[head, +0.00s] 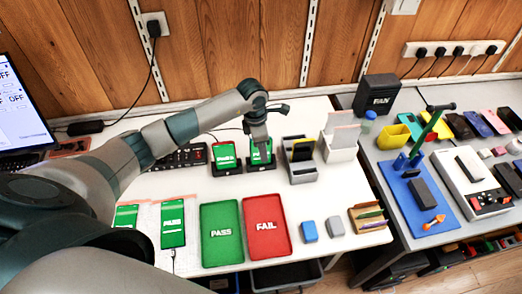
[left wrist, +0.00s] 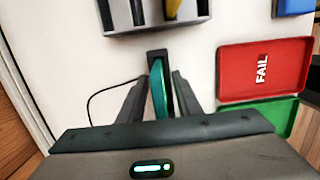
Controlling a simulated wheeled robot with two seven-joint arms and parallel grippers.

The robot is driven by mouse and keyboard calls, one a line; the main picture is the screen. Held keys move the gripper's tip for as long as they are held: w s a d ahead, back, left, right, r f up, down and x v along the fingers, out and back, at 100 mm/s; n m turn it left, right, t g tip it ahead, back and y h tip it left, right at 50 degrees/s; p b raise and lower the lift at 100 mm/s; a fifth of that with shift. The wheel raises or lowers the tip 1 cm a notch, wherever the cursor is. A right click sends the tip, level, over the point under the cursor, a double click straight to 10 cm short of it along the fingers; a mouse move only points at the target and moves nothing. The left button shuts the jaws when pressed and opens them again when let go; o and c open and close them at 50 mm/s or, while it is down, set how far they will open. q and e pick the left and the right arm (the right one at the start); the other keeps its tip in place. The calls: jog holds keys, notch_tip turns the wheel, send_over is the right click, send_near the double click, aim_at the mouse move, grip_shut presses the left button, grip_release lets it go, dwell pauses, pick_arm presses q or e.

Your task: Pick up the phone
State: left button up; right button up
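Two phones with green screens stand in dark cradles on the white table: the left phone (head: 224,158) and the right phone (head: 262,154). My left gripper (head: 259,139) points down over the right phone and hides part of its screen. In the left wrist view, my left gripper's fingers (left wrist: 160,88) stand on either side of an upright phone (left wrist: 157,92), seen nearly edge-on with a teal face. The fingers look open around it, with a narrow gap; contact is hard to make out. My right gripper is not in view.
A green PASS tray (head: 221,250) and a red FAIL tray (head: 267,246) lie at the front. Another phone (head: 173,225) lies flat at left. A grey organizer (head: 301,172) stands just right of the cradles. A blue mat (head: 417,205) lies on the right table.

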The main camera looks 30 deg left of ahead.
pick_arm(q)
jog(key=shift+c, duration=0.3)
grip_shut()
